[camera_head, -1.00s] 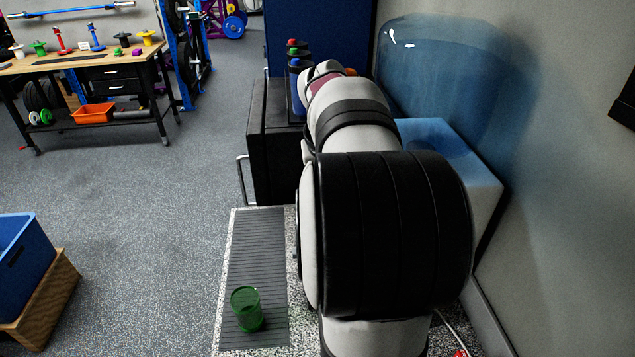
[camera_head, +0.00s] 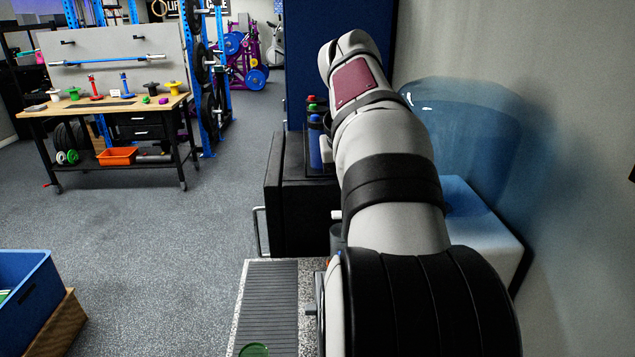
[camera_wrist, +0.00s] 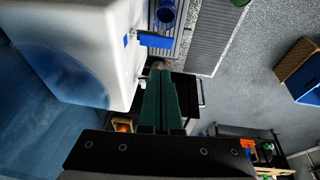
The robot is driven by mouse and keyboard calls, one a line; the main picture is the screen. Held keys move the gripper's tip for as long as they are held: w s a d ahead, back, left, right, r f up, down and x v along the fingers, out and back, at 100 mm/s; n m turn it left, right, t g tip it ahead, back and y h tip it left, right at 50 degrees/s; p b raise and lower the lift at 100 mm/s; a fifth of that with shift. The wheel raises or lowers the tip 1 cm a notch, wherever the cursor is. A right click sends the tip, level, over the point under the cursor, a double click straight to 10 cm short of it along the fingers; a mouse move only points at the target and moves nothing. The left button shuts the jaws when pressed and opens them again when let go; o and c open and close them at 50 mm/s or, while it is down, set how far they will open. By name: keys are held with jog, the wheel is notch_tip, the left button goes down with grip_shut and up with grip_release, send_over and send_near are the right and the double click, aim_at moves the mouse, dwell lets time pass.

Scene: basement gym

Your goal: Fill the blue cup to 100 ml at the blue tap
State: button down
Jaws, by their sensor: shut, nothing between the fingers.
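The blue cup (camera_wrist: 165,12) shows at the top edge of the wrist view, partly cut off, by a grey ribbed drip tray. A blue tap lever (camera_wrist: 156,41) projects from the white dispenser (camera_wrist: 122,60), close to the cup. I cannot tell the water level in the cup. My gripper (camera_wrist: 160,74) has green fingers, shut and empty, pointing up the wrist view beside the dispenser, below the blue lever. In the head view my arm hides the gripper, the taps and the blue cup.
A green cup (camera_head: 255,350) sits at the bottom of the head view on the ribbed mat (camera_head: 270,300). Bottles (camera_head: 314,140) stand on a black cabinet (camera_head: 300,200) behind. A blue crate (camera_head: 28,283) is at left. The wall is close on the right; the floor left is open.

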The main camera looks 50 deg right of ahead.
jog(key=v, duration=0.4)
jog(key=shift+s+d, duration=0.1)
jog(key=shift+f, duration=0.1)
jog(key=a+f+n+y, duration=0.15)
jog(key=a+f, duration=0.35)
jog(key=a, duration=0.6)
jog(key=a+f+n+y, duration=0.1)
jog(key=a+f+y, duration=0.1)
jog(key=a+f, duration=0.65)
jog(key=s+a+f+g, duration=0.1)
jog(key=s+a+f, duration=0.3)
jog(key=s+a, duration=0.2)
jog(key=s+a+f+y, duration=0.1)
jog(key=s+a+f, duration=0.3)
jog(key=s+a, duration=0.2)
jog(key=shift+s+a+f+n+g, duration=0.2)
jog(key=shift+a+f+n+g, duration=0.15)
jog(key=shift+a, duration=0.9)
